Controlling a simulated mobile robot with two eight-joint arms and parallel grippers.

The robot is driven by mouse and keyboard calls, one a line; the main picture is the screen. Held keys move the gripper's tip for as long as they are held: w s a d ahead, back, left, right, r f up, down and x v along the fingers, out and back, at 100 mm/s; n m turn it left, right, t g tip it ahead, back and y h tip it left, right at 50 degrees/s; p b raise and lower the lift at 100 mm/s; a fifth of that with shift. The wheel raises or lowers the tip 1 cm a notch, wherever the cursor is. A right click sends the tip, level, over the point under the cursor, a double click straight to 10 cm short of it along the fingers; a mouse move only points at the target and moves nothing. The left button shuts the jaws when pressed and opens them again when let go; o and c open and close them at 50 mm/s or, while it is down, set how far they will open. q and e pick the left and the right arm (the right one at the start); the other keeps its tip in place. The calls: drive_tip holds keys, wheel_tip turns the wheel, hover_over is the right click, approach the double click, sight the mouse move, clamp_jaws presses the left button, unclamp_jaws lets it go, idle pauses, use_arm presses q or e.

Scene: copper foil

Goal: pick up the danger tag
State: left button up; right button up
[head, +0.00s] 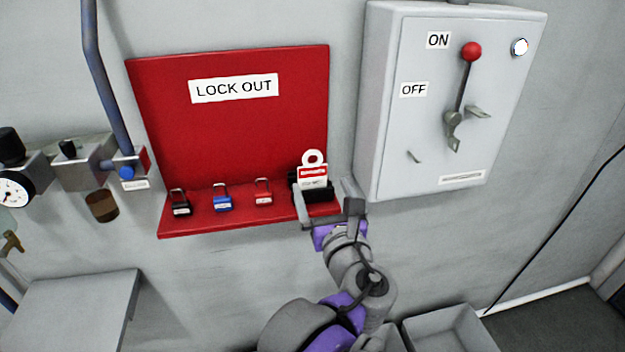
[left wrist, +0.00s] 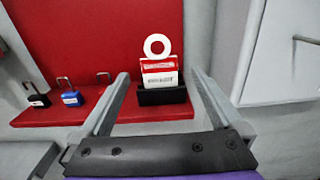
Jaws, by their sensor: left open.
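The danger tag (head: 313,174) is white with a red band and a round ring at its top. It stands upright in a black holder (head: 321,195) at the right end of the red lockout shelf. It also shows in the left wrist view (left wrist: 159,70), with the holder (left wrist: 162,95) under it. My left gripper (head: 325,190) is open, its two fingers spread to either side of the tag and holder. In the left wrist view the fingers (left wrist: 160,82) frame the tag with gaps on both sides, and nothing is held. My right gripper is not in view.
A black padlock (head: 181,209), a blue padlock (head: 222,203) and a red padlock (head: 263,197) stand left on the red shelf (head: 245,221). A grey switch box (head: 425,120) with a red-knobbed lever is close on the right. A gauge and pipework are at far left.

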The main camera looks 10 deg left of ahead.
sight(313, 171)
use_arm(q)
drive_tip(key=x, duration=0.8)
drive_tip(key=shift+a+f, duration=0.15)
drive_tip(key=shift+f, duration=0.25)
drive_tip(key=c, duration=1.2)
drive_tip(key=shift+r, duration=0.1)
